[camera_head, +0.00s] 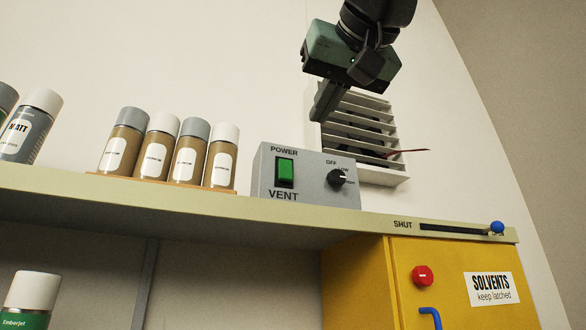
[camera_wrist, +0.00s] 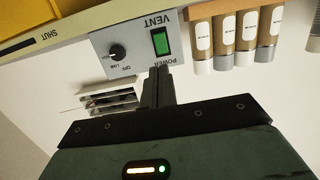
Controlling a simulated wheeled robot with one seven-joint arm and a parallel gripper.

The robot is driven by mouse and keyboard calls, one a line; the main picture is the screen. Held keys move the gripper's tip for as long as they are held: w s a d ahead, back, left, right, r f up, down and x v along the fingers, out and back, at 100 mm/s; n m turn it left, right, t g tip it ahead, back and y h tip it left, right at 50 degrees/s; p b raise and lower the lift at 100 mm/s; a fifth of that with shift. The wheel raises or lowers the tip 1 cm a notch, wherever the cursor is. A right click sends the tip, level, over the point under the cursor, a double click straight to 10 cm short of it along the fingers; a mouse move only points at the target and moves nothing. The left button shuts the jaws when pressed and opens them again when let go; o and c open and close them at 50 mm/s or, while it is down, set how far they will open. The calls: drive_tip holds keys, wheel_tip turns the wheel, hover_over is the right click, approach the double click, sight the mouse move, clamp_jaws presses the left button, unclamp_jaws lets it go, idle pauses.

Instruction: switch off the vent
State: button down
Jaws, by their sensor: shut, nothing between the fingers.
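The grey vent control box (camera_head: 308,190) stands on the shelf, marked POWER and VENT. It has a lit green rocker switch (camera_head: 285,171) on its left and a black knob (camera_head: 336,178) with OFF, LOW and HIGH marks on its right; I cannot tell the knob's setting. In the wrist view the box (camera_wrist: 138,55) appears upside down, with the green switch (camera_wrist: 160,42) and knob (camera_wrist: 117,52). My gripper (camera_head: 322,105) is shut and empty, above and apart from the box. Its fingers (camera_wrist: 157,78) show just below the green switch in the wrist view.
A slatted wall vent (camera_head: 365,135) is behind the box, with a red streamer (camera_head: 408,151) held out sideways. Several spray cans (camera_head: 155,155) stand left of the box. A yellow solvents cabinet (camera_head: 450,265) and a blue-knobbed slider (camera_head: 496,227) are lower right.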

sight(286, 174)
drive_tip(key=shift+w, duration=0.1)
drive_tip(key=p+x, duration=0.6)
drive_tip(key=x, duration=0.7)
drive_tip(key=shift+a, duration=0.15)
drive_tip(key=shift+w+a+f, duration=0.1)
drive_tip(key=shift+w, duration=0.25)
drive_tip(key=shift+f, duration=0.1)
